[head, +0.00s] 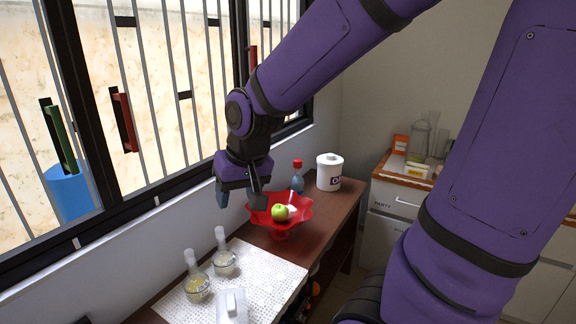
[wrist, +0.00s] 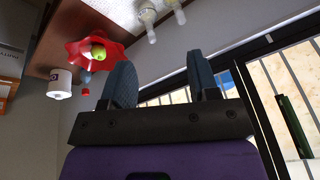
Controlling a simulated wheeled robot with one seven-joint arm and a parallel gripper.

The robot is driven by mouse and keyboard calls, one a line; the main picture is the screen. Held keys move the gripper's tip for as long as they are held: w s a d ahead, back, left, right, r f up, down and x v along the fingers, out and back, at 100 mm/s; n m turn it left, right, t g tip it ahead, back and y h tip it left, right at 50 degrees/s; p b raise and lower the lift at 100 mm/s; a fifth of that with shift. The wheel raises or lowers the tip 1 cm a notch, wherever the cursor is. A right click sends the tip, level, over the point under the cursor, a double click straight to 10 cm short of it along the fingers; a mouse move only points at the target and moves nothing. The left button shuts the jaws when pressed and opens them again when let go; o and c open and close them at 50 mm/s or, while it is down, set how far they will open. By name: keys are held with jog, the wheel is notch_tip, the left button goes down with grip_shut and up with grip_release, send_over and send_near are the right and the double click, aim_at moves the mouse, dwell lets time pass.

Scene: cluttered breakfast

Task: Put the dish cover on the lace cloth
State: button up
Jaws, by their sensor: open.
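The white lace cloth (head: 268,278) lies on the brown table beneath the window, and a part of it shows at the top of the wrist view (wrist: 118,10). A pale, boxy piece with a handle on top, which looks like the dish cover (head: 232,308), is at the cloth's near side, cut off by the bottom edge of the head view. I cannot tell whether it rests fully on the cloth. My gripper (head: 240,198) is open and empty, in the air beyond the cloth, near the red bowl. Its two fingers also show apart in the wrist view (wrist: 160,75).
A red scalloped bowl (head: 304,216) with a green apple (head: 280,212) stands beyond the cloth. Two glass bottles (head: 197,284) (head: 224,262) stand on the cloth's left part. A red-capped bottle (head: 297,182) and white canister (head: 329,172) stand farther back. The barred window is at left.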

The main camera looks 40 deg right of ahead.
jog(key=s+d+r+n+t, duration=0.1)
jog(key=s+r+n, duration=0.1)
jog(key=s+r, duration=0.7)
jog(key=s, duration=0.3)
jog(key=shift+s+d+r+h, duration=0.3)
jog(key=shift+d, duration=0.05)
